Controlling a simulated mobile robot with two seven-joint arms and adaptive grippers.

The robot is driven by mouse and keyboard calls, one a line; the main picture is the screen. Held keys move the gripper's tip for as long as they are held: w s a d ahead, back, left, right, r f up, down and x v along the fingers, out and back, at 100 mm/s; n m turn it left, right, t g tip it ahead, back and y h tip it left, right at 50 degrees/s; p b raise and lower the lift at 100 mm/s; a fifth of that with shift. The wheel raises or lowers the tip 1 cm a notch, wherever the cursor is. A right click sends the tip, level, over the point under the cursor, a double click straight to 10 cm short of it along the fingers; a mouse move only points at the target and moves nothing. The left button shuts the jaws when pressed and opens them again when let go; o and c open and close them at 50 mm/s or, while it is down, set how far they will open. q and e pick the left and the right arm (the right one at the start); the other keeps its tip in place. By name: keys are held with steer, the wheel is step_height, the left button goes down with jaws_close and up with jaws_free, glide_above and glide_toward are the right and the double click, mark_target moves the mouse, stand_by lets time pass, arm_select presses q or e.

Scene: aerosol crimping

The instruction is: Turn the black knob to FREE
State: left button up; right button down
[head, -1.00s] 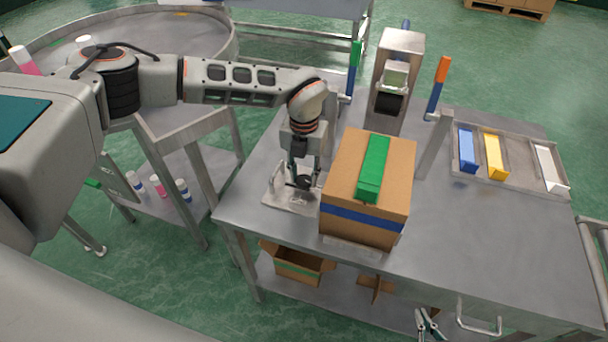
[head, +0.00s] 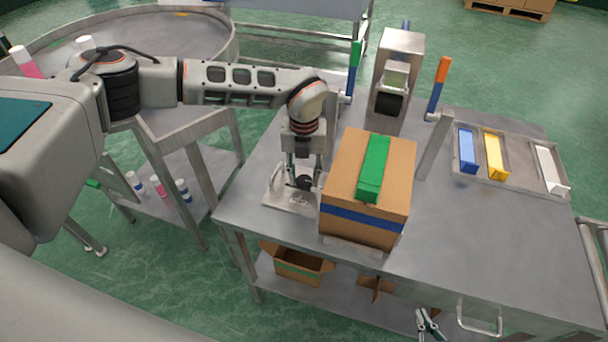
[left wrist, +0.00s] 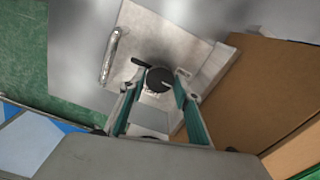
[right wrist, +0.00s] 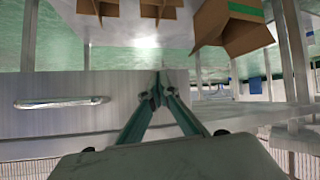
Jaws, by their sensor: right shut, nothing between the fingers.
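The black knob (head: 304,182) sits on a small metal plate (head: 281,196) at the left front of the table. In the left wrist view the round black knob (left wrist: 159,80) has a pale mark on its face, and a black bar sticks out to its upper left. Small lettering below it is too blurred to read. My left gripper (head: 303,172) points down over the knob. Its fingers (left wrist: 157,84) are apart, one on each side of the knob, with visible gaps. My right gripper (head: 428,322) is shut and empty at the table's front; its fingertips (right wrist: 160,90) meet.
A cardboard box (head: 345,180) with a green block (head: 373,168) on top stands close to the right of the plate. A metal handle (left wrist: 109,56) rises beside the knob. A press (head: 397,75) stands behind; a tray (head: 510,178) with coloured blocks is at right.

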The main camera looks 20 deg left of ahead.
mark_target(304, 180)
arm_select(q)
steer(key=shift+o, duration=0.8)
steer(key=shift+r, duration=0.1)
step_height(304, 180, up, 12)
steer(key=shift+s, duration=0.1)
stand_by(0.3)
